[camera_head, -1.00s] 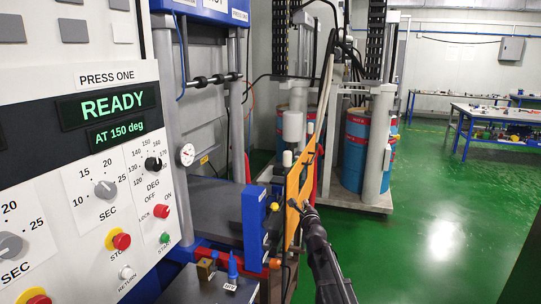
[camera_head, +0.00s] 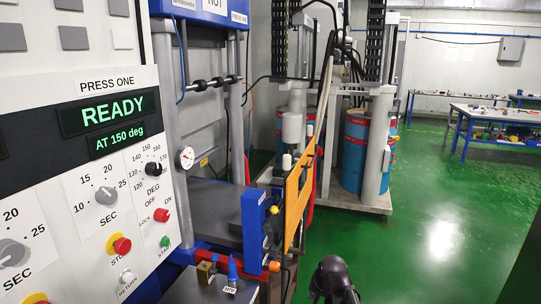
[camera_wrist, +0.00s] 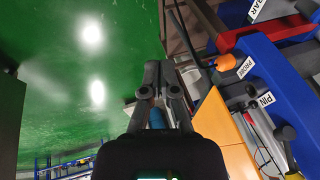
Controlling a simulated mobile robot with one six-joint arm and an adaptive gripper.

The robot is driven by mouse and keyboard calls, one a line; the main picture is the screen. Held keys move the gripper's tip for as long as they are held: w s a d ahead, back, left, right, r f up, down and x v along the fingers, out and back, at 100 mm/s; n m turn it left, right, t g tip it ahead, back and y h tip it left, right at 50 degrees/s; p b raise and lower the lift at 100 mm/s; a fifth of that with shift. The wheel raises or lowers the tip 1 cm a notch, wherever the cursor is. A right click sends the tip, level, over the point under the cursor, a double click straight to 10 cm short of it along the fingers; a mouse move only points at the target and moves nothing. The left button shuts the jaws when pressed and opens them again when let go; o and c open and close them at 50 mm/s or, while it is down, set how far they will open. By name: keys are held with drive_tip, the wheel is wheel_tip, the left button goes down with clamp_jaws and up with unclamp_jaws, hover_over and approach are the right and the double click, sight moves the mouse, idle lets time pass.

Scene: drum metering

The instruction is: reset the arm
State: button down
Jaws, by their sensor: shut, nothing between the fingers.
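My gripper (camera_wrist: 160,72) shows in the wrist view, with its dark fingers together and nothing between them. It is over the green floor, to the left of the orange panel (camera_wrist: 214,122) of the press and apart from it. In the head view only a dark rounded part of my arm shows at the bottom edge; the fingers are not visible there. The orange panel (camera_head: 298,195) stands upright beside the blue block (camera_head: 254,225).
The press control panel (camera_head: 105,150) fills the left and reads READY, AT 150 deg. Red and blue drums (camera_head: 355,150) stand in a frame behind. A workbench (camera_head: 497,113) is at the far right. The green floor (camera_head: 430,220) at the right is clear.

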drive_tip(key=s+d+f+n+g+h, duration=0.1)
drive_tip(key=s+d+n+g+h, duration=0.1)
drive_tip(key=s, duration=0.8)
drive_tip(key=shift+s+d+n+g, duration=0.35)
drive_tip(key=shift+d+n+g, duration=0.55)
drive_tip(key=shift+n+g, duration=0.25)
